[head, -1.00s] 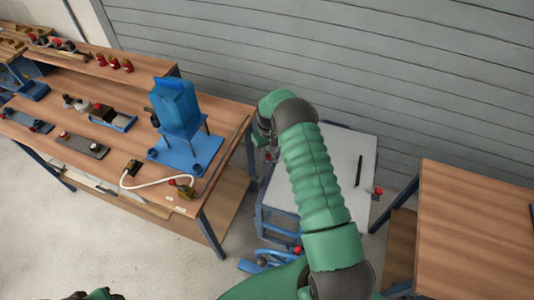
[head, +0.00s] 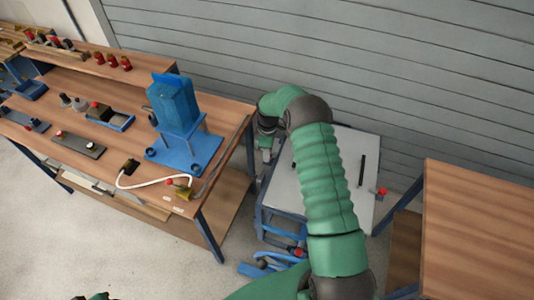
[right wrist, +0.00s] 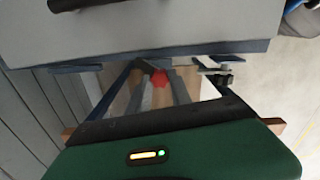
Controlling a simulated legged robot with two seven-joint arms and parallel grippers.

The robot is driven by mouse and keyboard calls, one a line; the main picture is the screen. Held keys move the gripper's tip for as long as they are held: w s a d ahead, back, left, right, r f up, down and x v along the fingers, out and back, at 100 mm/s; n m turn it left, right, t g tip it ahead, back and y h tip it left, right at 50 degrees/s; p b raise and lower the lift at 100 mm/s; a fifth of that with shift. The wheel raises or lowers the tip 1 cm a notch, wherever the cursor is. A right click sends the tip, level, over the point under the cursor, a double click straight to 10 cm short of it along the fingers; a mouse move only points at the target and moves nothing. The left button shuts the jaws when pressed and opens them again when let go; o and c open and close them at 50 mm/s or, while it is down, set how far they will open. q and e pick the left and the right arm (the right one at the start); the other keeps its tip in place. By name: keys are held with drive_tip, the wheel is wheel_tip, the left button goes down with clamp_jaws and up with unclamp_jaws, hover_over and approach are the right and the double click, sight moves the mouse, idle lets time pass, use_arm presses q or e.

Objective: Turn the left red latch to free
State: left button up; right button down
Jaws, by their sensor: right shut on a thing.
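A grey-topped stand (head: 335,195) with a blue frame is beside the wall, with a black bar (head: 362,170) on its top. One red latch (head: 381,191) sticks out at its right edge. The left red latch (right wrist: 160,80) shows as a red knob in the right wrist view, between my fingers and below the panel edge. My right gripper (head: 265,155) is at the stand's left edge and mostly hidden by my arm in the head view. In the right wrist view my right gripper (right wrist: 157,92) is shut on the left red latch.
A workbench (head: 225,115) with a blue machine (head: 178,125) and a white cable (head: 150,180) is close on the left. Another wooden table (head: 475,220) stands on the right. A blue part with a red knob (head: 265,263) is low in front of the stand.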

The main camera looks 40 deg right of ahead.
drive_tip(key=n, duration=0.3)
drive_tip(key=shift+s+d+r+n, duration=0.1)
drive_tip(key=shift+d+n, duration=0.1)
drive_tip(key=shift+n, duration=1.8)
drive_tip(key=c, duration=1.2)
unclamp_jaws()
drive_tip(key=shift+s, duration=0.15)
drive_tip(key=shift+o, duration=0.2)
drive_tip(key=shift+a, duration=0.1)
wheel_tip(320, 180, up, 17)
drive_tip(key=b, duration=0.1)
drive_tip(key=shift+f, duration=0.2)
